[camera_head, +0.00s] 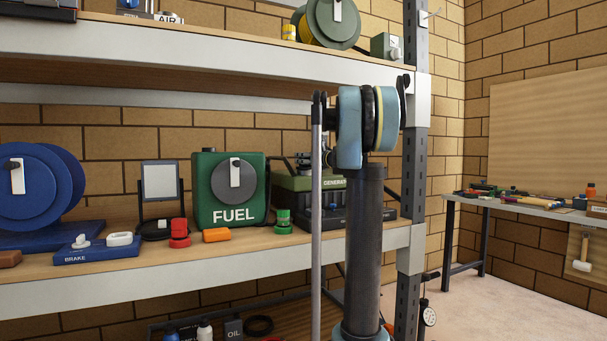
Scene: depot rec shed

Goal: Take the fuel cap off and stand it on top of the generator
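A green box marked FUEL (210,196) stands on the middle shelf. A large grey disc (224,180) with a white handle is on its front, and a small dark knob (208,150) is on its top. I cannot tell which part is the fuel cap. The generator (298,183), green with a dark base, stands to the right of the box, partly hidden by my arm. Its label reads GENERAT, with the end covered. My arm rises in front of the shelf at the centre right. My gripper's fingers do not show.
The middle shelf (190,269) also holds a blue reel (48,190), a BRAKE block (88,254), red stacked pieces (179,233), an orange block (216,235) and a green-and-red piece (284,221). The upper shelf (230,48) overhangs. A grey post (411,200) stands at right. A bench (535,208) is farther right.

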